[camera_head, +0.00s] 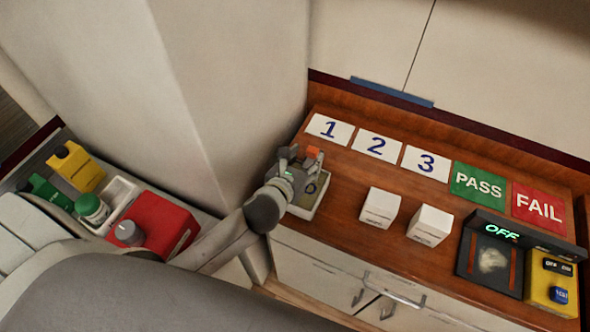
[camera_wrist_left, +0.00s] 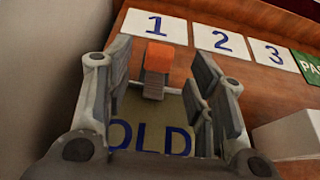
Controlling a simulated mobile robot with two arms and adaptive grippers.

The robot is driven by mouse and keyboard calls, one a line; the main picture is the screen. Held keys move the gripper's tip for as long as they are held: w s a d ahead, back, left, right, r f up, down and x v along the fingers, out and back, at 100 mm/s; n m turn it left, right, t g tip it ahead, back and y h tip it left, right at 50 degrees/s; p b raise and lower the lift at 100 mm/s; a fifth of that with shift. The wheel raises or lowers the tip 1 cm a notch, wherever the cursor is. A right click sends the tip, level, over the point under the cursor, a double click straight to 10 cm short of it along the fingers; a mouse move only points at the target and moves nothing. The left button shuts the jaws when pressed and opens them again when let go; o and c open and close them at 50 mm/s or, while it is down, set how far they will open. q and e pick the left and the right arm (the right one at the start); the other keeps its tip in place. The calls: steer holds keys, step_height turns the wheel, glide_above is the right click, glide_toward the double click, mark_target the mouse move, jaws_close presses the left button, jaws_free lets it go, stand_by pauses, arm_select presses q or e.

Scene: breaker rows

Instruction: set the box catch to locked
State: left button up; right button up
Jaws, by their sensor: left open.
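My left gripper (camera_head: 299,160) is open above the left end of the wooden bench, over a pale box-like tray (camera_head: 309,203). In the left wrist view, the open fingers (camera_wrist_left: 163,68) stand on both sides of a small grey piece with an orange top (camera_wrist_left: 160,55), apart from it. Letters reading "OLD" (camera_wrist_left: 150,137) show on the surface below; the start of the word is hidden by the gripper. I cannot tell whether the orange piece is the catch, or its setting. No marking for locked is readable. My right gripper is not in view.
Cards 1 (camera_head: 329,129), 2 (camera_head: 377,145) and 3 (camera_head: 426,162) lie along the back, beside PASS (camera_head: 478,184) and FAIL (camera_head: 538,207). Two white boxes (camera_head: 380,207) (camera_head: 429,225) stand in front. A black OFF device (camera_head: 490,258) is right. A red box with a grey knob (camera_head: 158,224) stands left.

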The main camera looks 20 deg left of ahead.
arm_select(q)
steer(key=v, duration=0.6)
steer(key=shift+s+r, duration=0.15)
steer(key=shift+s, duration=0.15)
